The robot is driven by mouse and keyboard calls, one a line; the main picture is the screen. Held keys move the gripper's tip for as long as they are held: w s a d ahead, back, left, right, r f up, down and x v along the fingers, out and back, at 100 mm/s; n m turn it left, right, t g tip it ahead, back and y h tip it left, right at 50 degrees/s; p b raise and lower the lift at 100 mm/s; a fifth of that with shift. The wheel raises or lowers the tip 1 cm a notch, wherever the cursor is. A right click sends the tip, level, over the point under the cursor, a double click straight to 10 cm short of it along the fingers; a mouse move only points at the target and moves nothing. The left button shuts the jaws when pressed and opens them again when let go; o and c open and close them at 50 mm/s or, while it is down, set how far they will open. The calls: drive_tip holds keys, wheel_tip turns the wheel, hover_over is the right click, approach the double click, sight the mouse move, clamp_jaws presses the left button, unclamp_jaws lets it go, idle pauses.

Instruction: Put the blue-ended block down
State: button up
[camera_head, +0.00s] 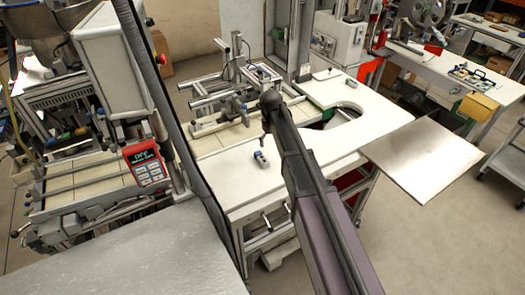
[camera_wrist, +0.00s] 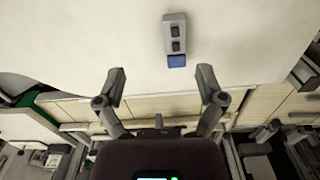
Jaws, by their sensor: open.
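The blue-ended block (camera_wrist: 175,34) lies on the white tabletop (camera_wrist: 100,40) in the wrist view. It is grey with two dark square recesses, and its blue end faces my gripper. My gripper (camera_wrist: 161,83) is open and empty, with its two fingers spread apart. The block is beyond the fingertips in the picture, a little right of the middle between them, and no finger appears to touch it. In the head view the block (camera_head: 261,159) shows small on the white table (camera_head: 235,178), left of my arm. My arm hides part of that table.
A metal frame fixture (camera_head: 235,98) stands on the table behind the block. A machine with a red keypad (camera_head: 146,162) is at left. A round cutout (camera_head: 335,117) and a projecting metal plate (camera_head: 425,155) lie to the right. The tabletop around the block is clear.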

sight(261, 157)
drive_tip(key=shift+n, duration=0.4)
drive_tip(key=w+a+r, duration=0.1)
drive_tip(key=w+a+p, duration=0.1)
drive_tip(key=a+r, duration=0.1)
drive_tip(key=shift+w+a+r, duration=0.3)
drive_tip(key=shift+w+a, duration=0.05)
drive_tip(key=shift+w, duration=0.05)
drive_tip(key=shift+f, duration=0.1)
wheel_tip(261, 157, down, 8)
drive_tip(key=b, duration=0.8)
drive_tip(key=shift+f, duration=0.25)
drive_tip(key=shift+s+f, duration=0.1)
drive_tip(key=shift+f, duration=0.05)
drive_tip(key=f+b, duration=0.3)
drive_tip(key=shift+s, duration=0.35)
drive_tip(key=shift+f+b, duration=0.95)
drive_tip(key=shift+b, duration=0.25)
